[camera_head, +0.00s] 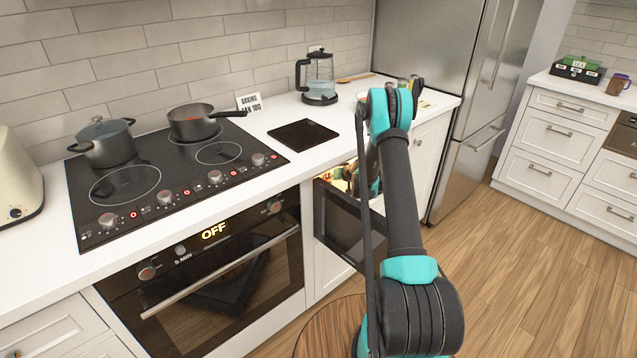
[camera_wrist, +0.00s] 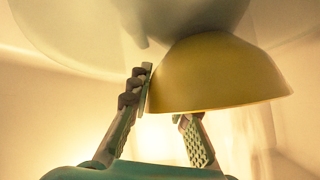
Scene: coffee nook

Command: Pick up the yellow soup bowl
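In the wrist view the yellow soup bowl (camera_wrist: 215,75) shows its outer wall, with its rim towards the bottom of the picture. Its base meets a pale, glassy round plate (camera_wrist: 75,30). My gripper (camera_wrist: 163,92) is at the bowl's left edge. One finger is outside the wall; the other runs up behind the rim, its tip hidden. The fingers look apart, and I cannot tell whether both touch the bowl. In the head view my arm reaches into a lit compartment (camera_head: 338,184) below the counter and hides the bowl and gripper.
The compartment's dark door (camera_head: 345,225) hangs open beside my arm. Pale, lit walls (camera_wrist: 40,110) surround the gripper closely. Above are the white counter (camera_head: 262,123), a dark mat (camera_head: 303,134) and a glass kettle (camera_head: 319,78). A pot (camera_head: 105,144) and a pan (camera_head: 195,124) stand on the hob.

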